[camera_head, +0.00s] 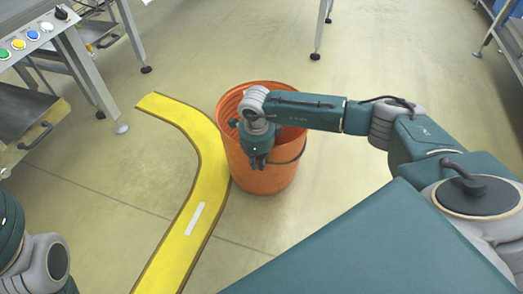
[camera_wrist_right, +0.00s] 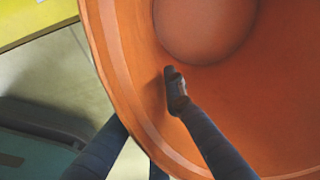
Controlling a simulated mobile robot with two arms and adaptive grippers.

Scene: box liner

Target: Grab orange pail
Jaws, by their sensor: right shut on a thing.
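The orange pail (camera_head: 268,178) stands upright on the floor near the middle of the head view, with a dark handle along its front. My right gripper (camera_head: 257,163) points down at the pail's near wall and is shut on its rim. In the right wrist view, one dark finger of the gripper (camera_wrist_right: 150,118) is inside the pail (camera_wrist_right: 240,100) and the other is outside, partly hidden by the wall. My left arm shows only at the lower left of the head view; its gripper is out of the picture.
A yellow curved floor strip (camera_head: 210,165) runs just left of the pail. A metal stand with coloured buttons (camera_head: 33,35) and a grey cart (camera_head: 25,125) are at the left. The floor (camera_head: 345,165) right of the pail is clear.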

